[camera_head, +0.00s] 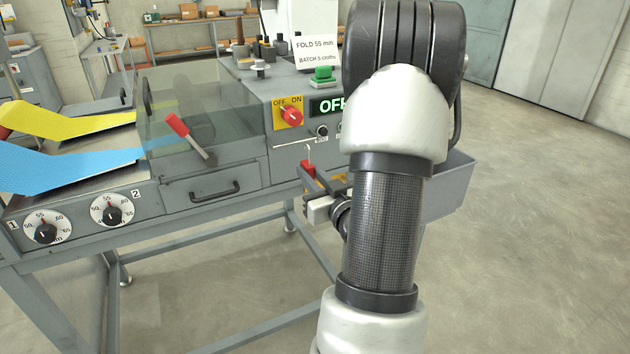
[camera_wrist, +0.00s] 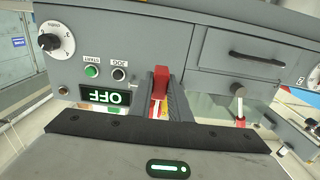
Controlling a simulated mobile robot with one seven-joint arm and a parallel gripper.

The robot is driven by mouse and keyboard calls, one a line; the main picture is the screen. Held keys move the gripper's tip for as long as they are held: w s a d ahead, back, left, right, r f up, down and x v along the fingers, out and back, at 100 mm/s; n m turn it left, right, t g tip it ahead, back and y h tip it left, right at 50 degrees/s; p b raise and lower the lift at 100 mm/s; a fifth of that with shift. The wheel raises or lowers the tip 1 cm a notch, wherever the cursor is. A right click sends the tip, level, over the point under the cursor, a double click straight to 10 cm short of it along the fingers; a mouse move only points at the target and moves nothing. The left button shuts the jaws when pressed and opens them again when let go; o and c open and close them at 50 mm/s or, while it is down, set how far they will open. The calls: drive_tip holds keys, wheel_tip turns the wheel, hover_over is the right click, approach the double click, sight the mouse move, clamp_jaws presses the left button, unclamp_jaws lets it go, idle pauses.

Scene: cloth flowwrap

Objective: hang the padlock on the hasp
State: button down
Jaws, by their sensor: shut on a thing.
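The padlock has a red body (camera_head: 308,168) with a thin pale shackle standing upward. It also shows in the wrist view as a red block (camera_wrist: 161,78) between the fingers. My gripper (camera_head: 312,180) is shut on the padlock's red body and holds it upright in front of the machine's front panel; the fingers also show in the wrist view (camera_wrist: 163,98). A thin pale bar (camera_head: 300,141) on the panel, just above the shackle, may be the hasp. I cannot tell whether the shackle touches it. My arm hides part of the panel to the right.
The grey machine carries a red OFF/ON switch (camera_head: 292,114), an OFF display (camera_head: 326,106) and a drawer handle (camera_head: 215,191). A red-handled lever (camera_head: 180,128) sticks out to the left. A grey bin (camera_head: 447,188) stands right, behind my arm. Floor at right is clear.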

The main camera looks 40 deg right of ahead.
drive_tip(key=shift+b+x, duration=0.85)
drive_tip(key=shift+x, duration=2.55)
drive_tip(key=shift+f+b, duration=0.65)
drive_tip(key=shift+b, duration=0.1)
drive_tip(key=c, duration=1.6)
unclamp_jaws()
drive_tip(key=shift+o, duration=0.2)
drive_tip(key=p+v, duration=0.3)
drive_tip(key=v, duration=0.9)
